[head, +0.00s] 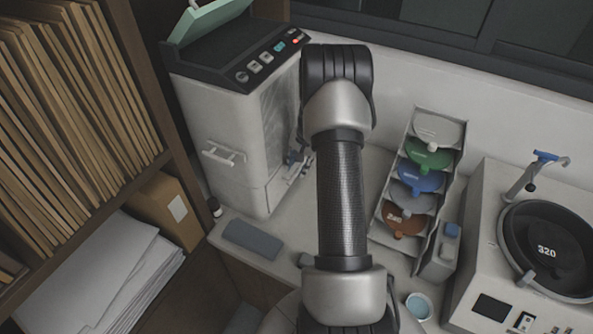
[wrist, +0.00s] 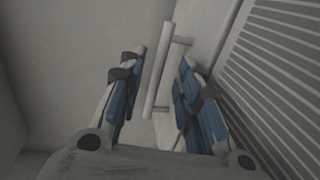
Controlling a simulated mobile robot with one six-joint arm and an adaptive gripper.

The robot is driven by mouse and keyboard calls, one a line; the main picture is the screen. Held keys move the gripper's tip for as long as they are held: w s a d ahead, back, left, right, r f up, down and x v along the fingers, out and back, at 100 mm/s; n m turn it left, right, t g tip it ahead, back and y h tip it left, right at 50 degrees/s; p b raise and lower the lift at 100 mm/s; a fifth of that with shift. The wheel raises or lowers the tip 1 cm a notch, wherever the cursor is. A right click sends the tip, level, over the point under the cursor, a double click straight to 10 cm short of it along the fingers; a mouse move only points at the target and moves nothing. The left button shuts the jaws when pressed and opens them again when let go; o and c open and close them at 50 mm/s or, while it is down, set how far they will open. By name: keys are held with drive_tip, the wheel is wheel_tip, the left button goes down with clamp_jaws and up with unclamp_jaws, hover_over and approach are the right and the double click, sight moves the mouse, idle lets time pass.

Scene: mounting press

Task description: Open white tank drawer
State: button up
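The white tank machine (head: 226,118) stands at the back left of the counter, with a dark control top and a raised green lid. A pale bar handle (head: 222,154) is on its left face. My gripper (head: 296,158) is by the machine's right side, partly hidden behind my arm. In the wrist view, my gripper (wrist: 162,62) is open, with blue-padded fingers. A pale bar handle (wrist: 158,72) on two posts lies between the fingers in the picture, standing off a pale panel. I see no finger touching it; how deep it sits between them is unclear.
A ribbed vent panel (wrist: 275,75) is close right of my gripper. A grey pad (head: 252,240) lies before the machine; a folder shelf (head: 75,100) is left.

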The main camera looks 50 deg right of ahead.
sight(296, 173)
drive_tip(key=shift+w+a+f, duration=0.1)
drive_tip(key=shift+w+f, duration=0.05)
drive_tip(key=shift+f, duration=0.6)
drive_tip(key=shift+w+f, duration=0.15)
drive_tip(key=shift+f, duration=0.6)
clamp_jaws()
